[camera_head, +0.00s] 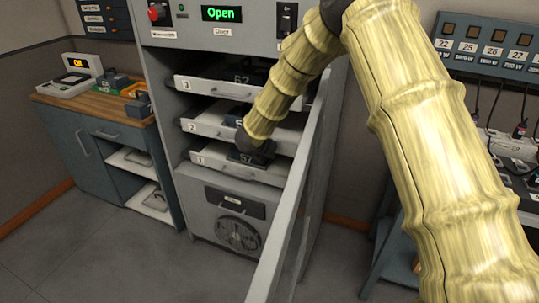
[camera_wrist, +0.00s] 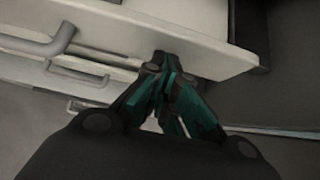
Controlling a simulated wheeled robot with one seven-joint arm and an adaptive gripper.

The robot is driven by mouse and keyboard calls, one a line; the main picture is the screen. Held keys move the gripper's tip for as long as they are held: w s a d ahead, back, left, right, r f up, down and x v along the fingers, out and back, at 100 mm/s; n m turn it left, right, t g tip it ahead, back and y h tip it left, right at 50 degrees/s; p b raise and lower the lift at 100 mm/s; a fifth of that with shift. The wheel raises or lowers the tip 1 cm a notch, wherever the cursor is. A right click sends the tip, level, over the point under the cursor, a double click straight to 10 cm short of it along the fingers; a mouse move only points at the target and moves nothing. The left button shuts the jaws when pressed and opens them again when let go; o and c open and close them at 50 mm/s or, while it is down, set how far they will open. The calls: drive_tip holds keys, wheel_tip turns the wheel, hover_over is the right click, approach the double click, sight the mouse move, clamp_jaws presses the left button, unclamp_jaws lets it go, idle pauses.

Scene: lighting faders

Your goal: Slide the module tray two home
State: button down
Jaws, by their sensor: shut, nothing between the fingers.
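Module tray two (camera_head: 206,131) is the middle of three light grey trays in the grey cabinet, marked 2, with a bar handle on its front. It sticks out of the cabinet, with a dark module (camera_head: 232,120) on it. My gripper (camera_head: 256,150) is at the right end of the tray fronts, partly hidden by my arm. In the wrist view my shut, empty fingers (camera_wrist: 163,68) are at a pale tray front (camera_wrist: 195,45), right of its handle (camera_wrist: 48,42). I cannot tell whether they touch it.
Tray three (camera_head: 212,87) above and tray one (camera_head: 225,168) below also stick out. The open cabinet door (camera_head: 292,200) stands close to the right of my gripper. A display above reads Open (camera_head: 222,13). A workbench (camera_head: 95,115) stands at the left; the floor in front is clear.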

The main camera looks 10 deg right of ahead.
drive_tip(key=shift+w+d+r, duration=0.15)
drive_tip(key=shift+w+d, duration=0.4)
drive_tip(key=shift+w, duration=0.15)
drive_tip(key=shift+r, duration=0.1)
